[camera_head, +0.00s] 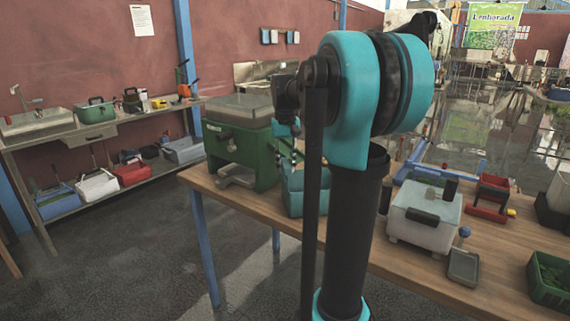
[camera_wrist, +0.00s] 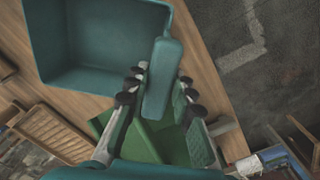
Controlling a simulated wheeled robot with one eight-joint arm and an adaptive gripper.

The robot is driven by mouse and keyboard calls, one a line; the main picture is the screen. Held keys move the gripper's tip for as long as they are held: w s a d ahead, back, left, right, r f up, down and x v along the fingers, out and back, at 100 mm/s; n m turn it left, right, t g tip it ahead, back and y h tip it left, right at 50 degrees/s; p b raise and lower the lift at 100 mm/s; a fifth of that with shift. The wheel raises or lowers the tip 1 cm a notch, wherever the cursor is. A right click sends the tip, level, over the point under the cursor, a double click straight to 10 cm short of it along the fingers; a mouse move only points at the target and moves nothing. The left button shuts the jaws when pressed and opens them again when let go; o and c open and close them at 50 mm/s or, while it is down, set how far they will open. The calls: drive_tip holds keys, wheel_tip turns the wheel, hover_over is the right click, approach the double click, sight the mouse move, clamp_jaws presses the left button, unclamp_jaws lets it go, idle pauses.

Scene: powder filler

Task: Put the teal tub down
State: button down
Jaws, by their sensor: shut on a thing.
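The teal tub (camera_head: 294,196) is at the wooden table, just right of the green machine, partly hidden behind my arm. In the wrist view the open-topped tub (camera_wrist: 100,45) fills the upper left and looks empty. Its thick handle (camera_wrist: 163,70) lies between the fingers of my gripper (camera_wrist: 162,76), which is shut on it. In the head view my gripper (camera_head: 292,138) is above the tub and mostly hidden by my arm. The tub looks roughly level, with its base close to the tabletop; I cannot tell whether it touches.
The green machine (camera_head: 240,150) stands close left of the tub. A white box (camera_head: 425,215), a small grey tray (camera_head: 464,267) and a green crate (camera_head: 550,280) stand on the table's right side. A shelf (camera_head: 80,135) with several bins lines the wall.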

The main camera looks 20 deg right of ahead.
drive_tip(key=shift+f, duration=0.15)
drive_tip(key=c, duration=1.3)
unclamp_jaws()
wheel_tip(320, 180, up, 12)
drive_tip(key=shift+r, duration=0.2)
